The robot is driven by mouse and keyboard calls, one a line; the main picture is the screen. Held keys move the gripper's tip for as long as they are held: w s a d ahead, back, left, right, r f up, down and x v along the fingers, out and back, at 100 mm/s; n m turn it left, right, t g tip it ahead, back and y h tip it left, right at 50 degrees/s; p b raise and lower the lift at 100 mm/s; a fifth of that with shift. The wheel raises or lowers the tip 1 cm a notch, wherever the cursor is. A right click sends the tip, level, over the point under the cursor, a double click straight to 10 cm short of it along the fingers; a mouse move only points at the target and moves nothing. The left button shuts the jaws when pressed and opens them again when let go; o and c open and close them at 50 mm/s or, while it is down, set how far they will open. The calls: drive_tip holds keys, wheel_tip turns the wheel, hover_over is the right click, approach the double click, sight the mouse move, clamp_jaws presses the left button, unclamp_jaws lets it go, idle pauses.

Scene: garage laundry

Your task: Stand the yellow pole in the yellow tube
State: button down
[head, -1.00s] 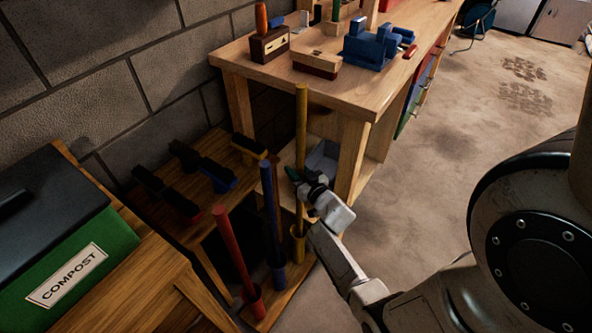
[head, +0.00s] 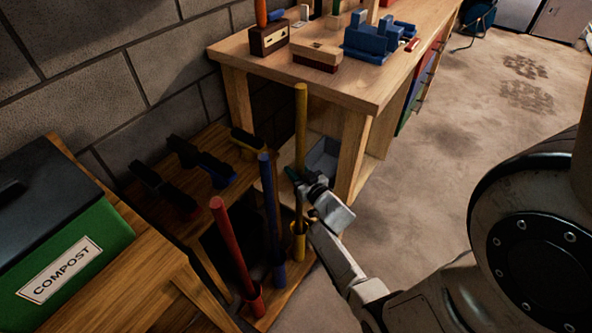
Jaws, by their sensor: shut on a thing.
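The yellow pole (head: 301,125) stands about upright in the head view, just in front of the workbench. My gripper (head: 297,178) is shut on the pole around its middle. The yellow tube (head: 299,247) is on the low wooden rack at the right end of the row. The pole's lower end meets the tube's mouth and appears to be inside it. How deep it sits, and whether it touches the bottom, I cannot tell.
A blue pole (head: 267,205) and a red pole (head: 230,240) stand in their own tubes to the left. Several brush heads lie on the wooden shelf (head: 200,215). The workbench (head: 345,95) is close behind the yellow pole. Open floor (head: 440,180) lies to the right.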

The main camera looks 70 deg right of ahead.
wheel_tip(320, 180, down, 9)
drive_tip(key=b, duration=0.8)
drive_tip(key=c, duration=0.7)
unclamp_jaws()
drive_tip(key=shift+f, duration=0.1)
drive_tip(key=p+v, duration=0.2)
drive_tip(key=v, duration=0.8)
drive_tip(key=shift+s+a, duration=0.2)
drive_tip(key=shift+s, duration=0.1)
idle(0.6)
